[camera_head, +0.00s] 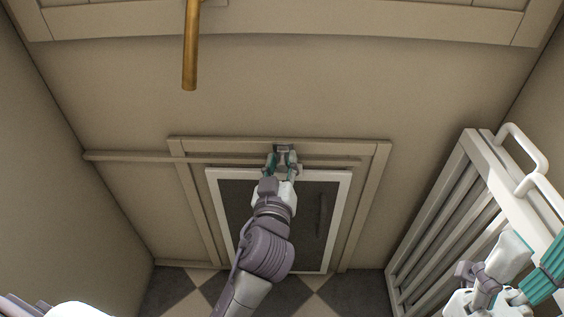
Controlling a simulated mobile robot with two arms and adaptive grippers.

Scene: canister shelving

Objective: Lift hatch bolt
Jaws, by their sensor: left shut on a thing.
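The hatch (263,192) is a dark panel in a white frame, low in the wall, with a dark handle on its right side. The hatch bolt (284,148) is a small grey piece at the top middle of the hatch's surround. My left gripper (282,158) reaches up over the hatch and is shut on the bolt, its teal-padded fingers at either side. The fingers hide much of the bolt, and my arm covers the middle of the hatch. My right gripper (537,250) is at the lower right, away from the hatch, with its fingers apart and empty.
A white slatted rack (438,205) with a loop handle stands at the right, close to my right gripper. A brass rod (190,45) hangs at the top left. A rail (125,157) runs along the wall left of the hatch. The floor is checkered.

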